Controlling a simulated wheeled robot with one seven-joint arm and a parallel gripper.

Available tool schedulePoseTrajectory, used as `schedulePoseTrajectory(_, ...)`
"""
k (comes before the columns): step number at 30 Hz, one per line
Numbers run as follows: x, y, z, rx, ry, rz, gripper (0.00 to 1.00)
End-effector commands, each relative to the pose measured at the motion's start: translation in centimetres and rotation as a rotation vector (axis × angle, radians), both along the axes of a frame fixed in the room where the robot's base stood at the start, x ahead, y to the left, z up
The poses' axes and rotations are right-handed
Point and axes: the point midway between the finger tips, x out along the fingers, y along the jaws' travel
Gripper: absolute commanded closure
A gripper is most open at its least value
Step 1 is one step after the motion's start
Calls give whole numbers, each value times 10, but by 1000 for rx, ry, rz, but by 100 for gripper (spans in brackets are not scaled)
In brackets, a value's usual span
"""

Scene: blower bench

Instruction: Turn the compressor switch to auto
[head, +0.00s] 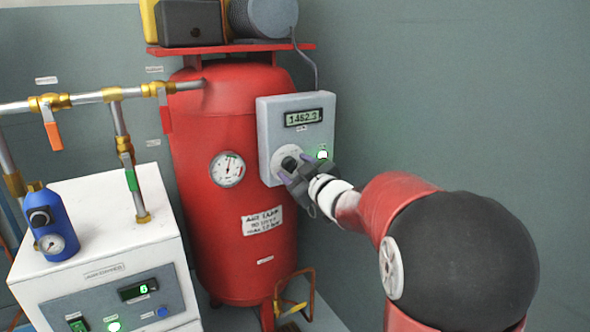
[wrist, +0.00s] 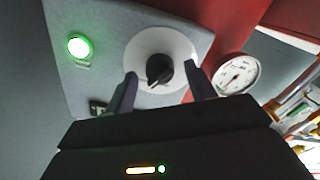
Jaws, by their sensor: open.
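The compressor switch (wrist: 159,69) is a black rotary knob on a pale round plate (wrist: 176,43), set on a grey control box (head: 264,125). In the head view the knob (head: 289,163) shows just beyond my fingers. My gripper (head: 291,177) is open in front of the switch. In the wrist view its two dark fingers (wrist: 158,90) stand to the left and right of the knob, with gaps on both sides. Nothing is held. The box carries a lit display (head: 303,117) and a glowing green lamp (head: 322,155). The plate's markings are too small to read.
The red tank (head: 200,130) stands behind the box, with a round gauge (head: 227,169). Pipes with an orange-handled valve (head: 53,135) and a green-handled valve (head: 131,178) run at left above a white dryer cabinet (head: 100,220). A cable drops to the box top. The wall to the right is bare.

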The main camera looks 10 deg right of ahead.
Motion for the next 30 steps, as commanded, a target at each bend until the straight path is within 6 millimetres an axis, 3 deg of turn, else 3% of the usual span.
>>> schedulePoseTrajectory(12, -61, -20, -1, 0, 0, -1, 45)
schedulePoseTrajectory(26, -69, -23, 0, 2, 5, -9, 45)
schedulePoseTrajectory(30, -80, -34, 3, 18, 52, -104, 45)
